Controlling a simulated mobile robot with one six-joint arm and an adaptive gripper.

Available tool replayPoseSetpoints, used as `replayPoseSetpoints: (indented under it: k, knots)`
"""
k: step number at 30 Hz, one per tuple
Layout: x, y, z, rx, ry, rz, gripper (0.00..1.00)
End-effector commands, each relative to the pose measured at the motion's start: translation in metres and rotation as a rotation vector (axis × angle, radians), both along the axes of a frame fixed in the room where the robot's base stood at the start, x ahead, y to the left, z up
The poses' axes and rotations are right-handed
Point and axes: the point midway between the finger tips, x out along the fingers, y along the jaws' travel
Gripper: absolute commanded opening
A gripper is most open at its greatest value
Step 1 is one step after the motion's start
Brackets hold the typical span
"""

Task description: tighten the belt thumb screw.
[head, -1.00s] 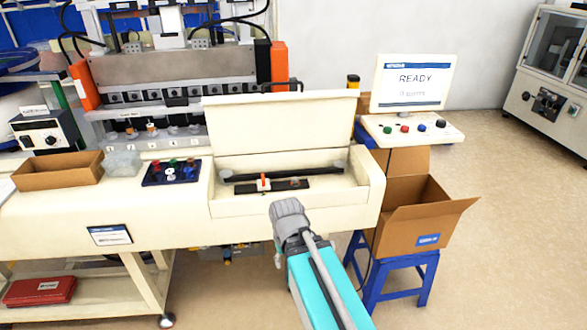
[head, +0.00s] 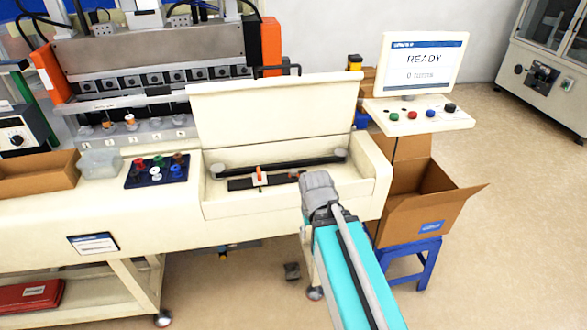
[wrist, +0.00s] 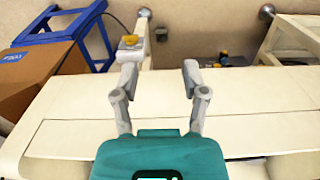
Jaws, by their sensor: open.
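In the head view, the open belt compartment (head: 222,211) in the cream machine holds a black belt (head: 285,164) running between two pulleys. In front of the belt is a dark strip with a small upright orange part (head: 259,174) on a white block. A small brownish-red part (head: 294,175) sits to its right, partly hidden by my wrist; I cannot tell which part is the thumb screw. In the wrist view my gripper (wrist: 160,66) is open and empty, above the machine's cream surface. Its fingers are not clearly visible in the head view. The compartment's inside is not clear in the wrist view.
The raised lid (head: 270,110) stands behind the compartment. A screen reading READY (head: 424,62) and a button panel (head: 420,116) are to the right, above an open cardboard box (head: 408,220) on a blue stool (head: 428,262). A dark tray of coloured parts (head: 134,176) lies left.

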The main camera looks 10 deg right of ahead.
Motion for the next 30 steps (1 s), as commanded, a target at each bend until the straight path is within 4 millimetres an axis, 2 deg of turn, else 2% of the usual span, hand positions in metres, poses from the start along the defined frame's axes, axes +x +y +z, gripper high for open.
replayPoseSetpoints:
  k: [2,5,6,10,13,17,24,30]
  knots:
    - [0.000,0.000,0.000,0.000,0.000,0.000,0.57]
    - [0.001,0.000,0.001,0.000,0.000,0.003,0.76]
    - [0.003,0.000,0.002,0.000,0.000,0.007,0.79]
    - [0.018,0.000,0.010,0.000,0.000,0.041,0.79]
    - [0.040,-0.008,0.021,0.000,0.000,0.103,0.79]
    - [0.082,-0.008,0.041,0.000,0.000,0.214,0.79]
    - [0.180,-0.007,0.087,0.000,0.000,0.497,0.79]
    - [0.251,-0.006,0.118,0.000,0.000,0.718,0.79]
